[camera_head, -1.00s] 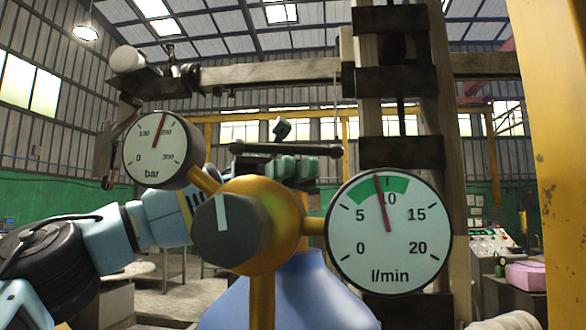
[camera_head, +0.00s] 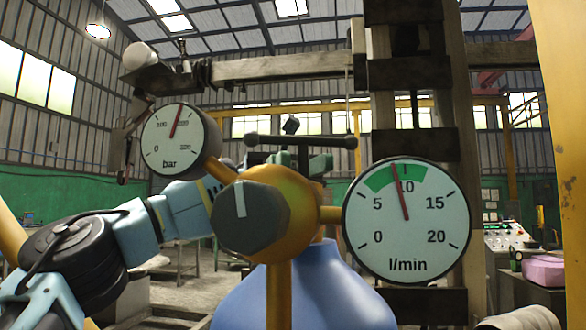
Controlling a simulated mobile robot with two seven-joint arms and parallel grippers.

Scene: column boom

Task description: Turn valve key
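A dark T-shaped bar (camera_head: 300,140), which looks like the valve key, lies nearly level behind the yellow regulator body (camera_head: 292,205), above the blue cylinder (camera_head: 305,290). My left arm comes in from the left and passes behind the regulator. Green finger-like parts just under the bar look like my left gripper (camera_head: 302,162); the regulator hides most of it. I cannot tell whether it is closed on the bar. My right gripper is not in view. The bar gauge (camera_head: 174,143) needle points near 200. The l/min gauge (camera_head: 405,222) needle is just left of 10, in the green band.
The regulator's grey knob (camera_head: 250,217) faces me. A wooden post (camera_head: 455,100) with dark straps stands behind the l/min gauge, with a beam (camera_head: 280,66) above. A yellow column (camera_head: 568,100) is at the right. A control panel (camera_head: 508,238) and pink block (camera_head: 543,270) stand behind.

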